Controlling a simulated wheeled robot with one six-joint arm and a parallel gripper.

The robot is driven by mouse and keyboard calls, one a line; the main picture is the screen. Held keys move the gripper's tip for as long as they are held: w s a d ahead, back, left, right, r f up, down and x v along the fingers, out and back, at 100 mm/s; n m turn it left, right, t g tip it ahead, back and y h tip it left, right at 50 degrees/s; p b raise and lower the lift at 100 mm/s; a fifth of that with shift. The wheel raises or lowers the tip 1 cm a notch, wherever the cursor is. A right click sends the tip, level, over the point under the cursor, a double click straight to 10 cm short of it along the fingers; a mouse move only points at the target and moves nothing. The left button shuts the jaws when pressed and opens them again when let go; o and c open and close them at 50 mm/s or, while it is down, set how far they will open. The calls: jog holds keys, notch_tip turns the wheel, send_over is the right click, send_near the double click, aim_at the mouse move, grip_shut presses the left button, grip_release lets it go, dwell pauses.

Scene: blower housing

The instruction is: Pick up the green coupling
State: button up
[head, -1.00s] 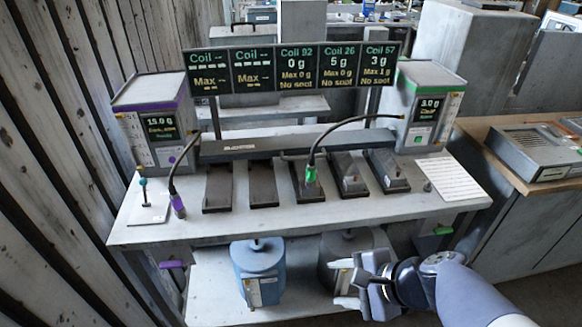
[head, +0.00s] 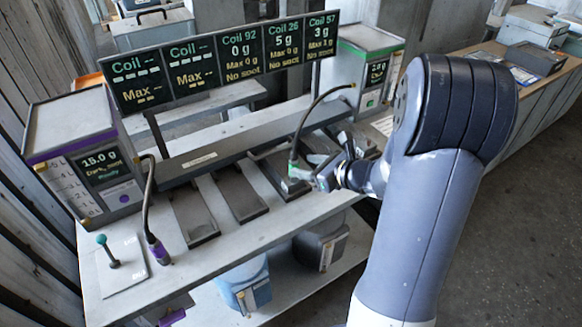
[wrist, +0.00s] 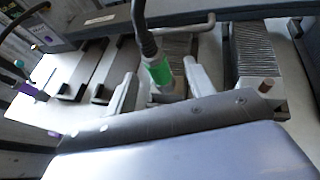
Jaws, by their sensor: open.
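The green coupling (head: 293,166) is on the end of a black hose and sits at the middle dark cradle on the bench. In the wrist view the green coupling (wrist: 159,73) is upright between the two pale fingers of my gripper (wrist: 160,77). The fingers are open, one on each side, with a visible gap to the coupling on both sides. In the head view my gripper (head: 316,179) is right beside the coupling, and my arm hides part of the bench's right side.
The green-trimmed box (head: 365,65) stands behind my arm. Empty dark cradles (head: 239,193) lie left of the coupling. A teal-topped lever (head: 108,247) stands at front left.

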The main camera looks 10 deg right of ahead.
aim_at(290, 164)
jog(key=shift+p+x, duration=0.65)
jog(key=shift+x, duration=2.6)
jog(key=shift+s+a, duration=0.15)
jog(key=shift+c, duration=0.4)
grip_shut()
